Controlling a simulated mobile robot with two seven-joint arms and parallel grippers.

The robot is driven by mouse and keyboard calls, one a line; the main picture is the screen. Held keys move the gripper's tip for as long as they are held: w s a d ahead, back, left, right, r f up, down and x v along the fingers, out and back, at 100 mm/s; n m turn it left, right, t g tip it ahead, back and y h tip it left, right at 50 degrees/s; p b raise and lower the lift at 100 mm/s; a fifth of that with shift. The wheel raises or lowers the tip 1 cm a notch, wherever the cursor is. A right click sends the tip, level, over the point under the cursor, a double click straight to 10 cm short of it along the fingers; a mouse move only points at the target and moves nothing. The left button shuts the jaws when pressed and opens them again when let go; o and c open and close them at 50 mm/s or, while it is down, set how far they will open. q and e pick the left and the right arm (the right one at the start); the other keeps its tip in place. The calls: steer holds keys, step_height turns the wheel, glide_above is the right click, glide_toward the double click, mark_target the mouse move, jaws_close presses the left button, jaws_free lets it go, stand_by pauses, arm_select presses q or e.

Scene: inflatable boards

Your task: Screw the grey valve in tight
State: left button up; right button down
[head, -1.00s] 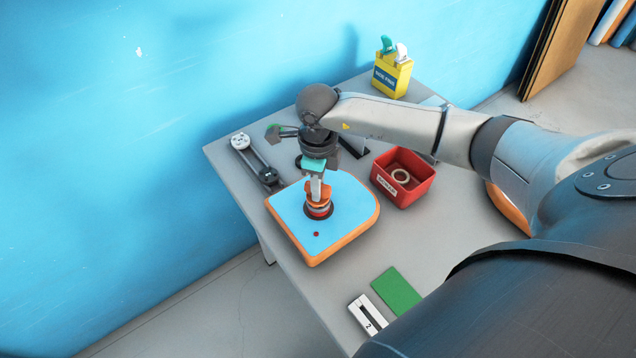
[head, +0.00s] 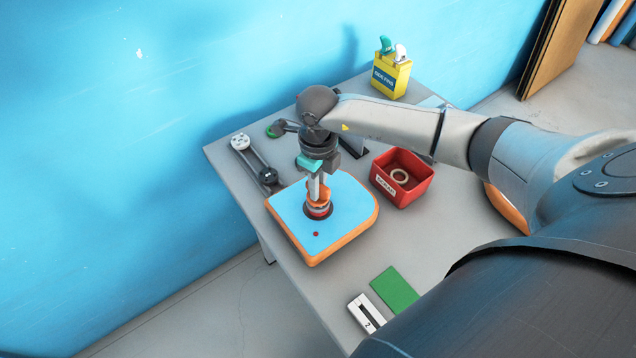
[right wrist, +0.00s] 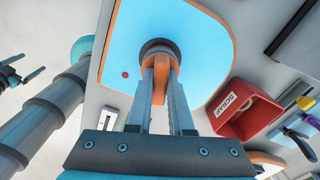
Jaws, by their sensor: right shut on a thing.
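The board (head: 340,235) lies on the table, blue on top with an orange edge. My right gripper (head: 319,188) points down over it and is shut on an orange valve tool (head: 318,199). In the right wrist view the gripper (right wrist: 161,82) has the orange tool (right wrist: 161,78) between its fingers. The tool stands upright at the dark round valve socket (right wrist: 158,46) in the board. The grey valve is mostly hidden under the tool, so I cannot tell how deep it sits.
A red box (head: 411,194) with a ring inside stands right of the board. A yellow holder (head: 392,76) with fins is at the back. A pump-like tool (head: 254,160) lies on the left. A green pad (head: 394,288) and white gauge (head: 366,313) lie in front.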

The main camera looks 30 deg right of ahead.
steer(key=shift+m+p, duration=0.4)
steer(key=shift+m, duration=1.3)
steer(key=shift+m+p, duration=0.6)
steer(key=shift+m, duration=1.1)
steer(key=shift+p, duration=0.3)
